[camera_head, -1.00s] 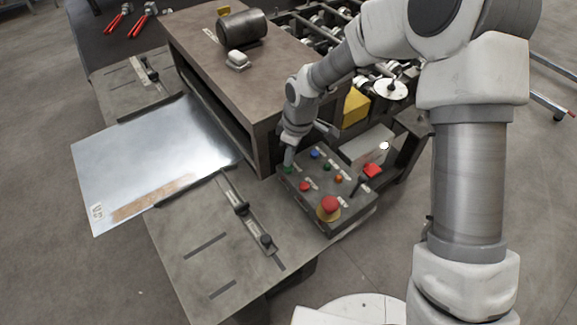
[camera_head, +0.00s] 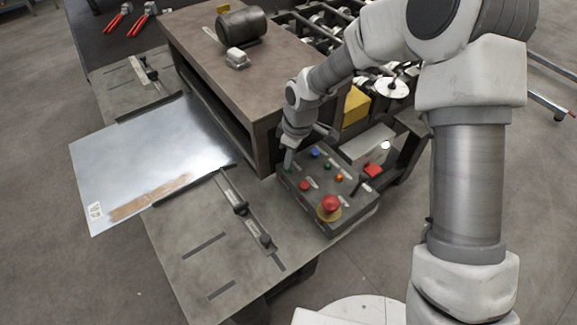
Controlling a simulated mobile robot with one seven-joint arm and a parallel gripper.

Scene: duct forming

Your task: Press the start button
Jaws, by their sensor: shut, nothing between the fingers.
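The control panel (camera_head: 322,215) is a dark box at the right front of the machine. It carries several small coloured buttons and a large red mushroom button (camera_head: 329,204) on a yellow base. A green button (camera_head: 287,168) sits at its far left corner, right at my gripper's tip. A second green button (camera_head: 326,166), a blue button (camera_head: 315,152), a red one (camera_head: 304,186) and an orange one (camera_head: 340,178) are also there. My gripper (camera_head: 288,160) is shut and empty, pointing down over that corner. I cannot tell whether it touches the button.
A shiny metal sheet (camera_head: 145,160) lies on the machine's table (camera_head: 205,250) between two guide bars. The machine housing (camera_head: 225,75) stands left of my arm. A red block (camera_head: 372,170) is right of the panel. Red-handled tools (camera_head: 118,20) lie far left.

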